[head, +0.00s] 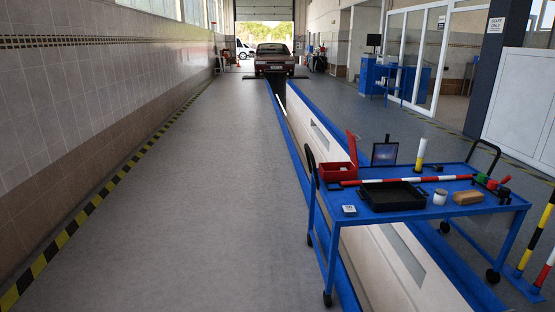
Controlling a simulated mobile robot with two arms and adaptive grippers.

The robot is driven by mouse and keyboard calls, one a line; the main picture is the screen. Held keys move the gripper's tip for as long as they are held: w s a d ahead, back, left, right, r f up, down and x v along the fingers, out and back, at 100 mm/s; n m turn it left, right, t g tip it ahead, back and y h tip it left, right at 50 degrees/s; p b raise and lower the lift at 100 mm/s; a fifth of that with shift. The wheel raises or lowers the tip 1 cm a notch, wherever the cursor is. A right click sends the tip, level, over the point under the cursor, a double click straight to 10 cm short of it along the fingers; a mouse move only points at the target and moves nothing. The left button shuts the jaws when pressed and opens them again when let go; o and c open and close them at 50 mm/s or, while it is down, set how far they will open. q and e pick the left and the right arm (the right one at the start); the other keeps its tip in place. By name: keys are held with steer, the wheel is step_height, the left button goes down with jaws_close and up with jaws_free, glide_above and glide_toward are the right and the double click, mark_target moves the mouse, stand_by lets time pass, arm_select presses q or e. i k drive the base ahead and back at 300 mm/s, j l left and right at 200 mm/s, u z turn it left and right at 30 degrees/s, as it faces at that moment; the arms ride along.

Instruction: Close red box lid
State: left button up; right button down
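A red box (335,172) sits at the far left corner of the blue cart's top. Its lid (352,148) stands up at the box's right side, so the box is open. The inside of the box looks dark and its contents cannot be made out. Neither of my grippers shows in the head view.
The blue cart (412,214) also carries a black tray (394,197), a red-and-white bar (420,180), a dark screen (384,152), a white can and a brown block. A blue-edged pit runs beneath the cart. The grey floor (190,220) on the left is clear.

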mark_target(352, 140)
steer(key=i, duration=1.6)
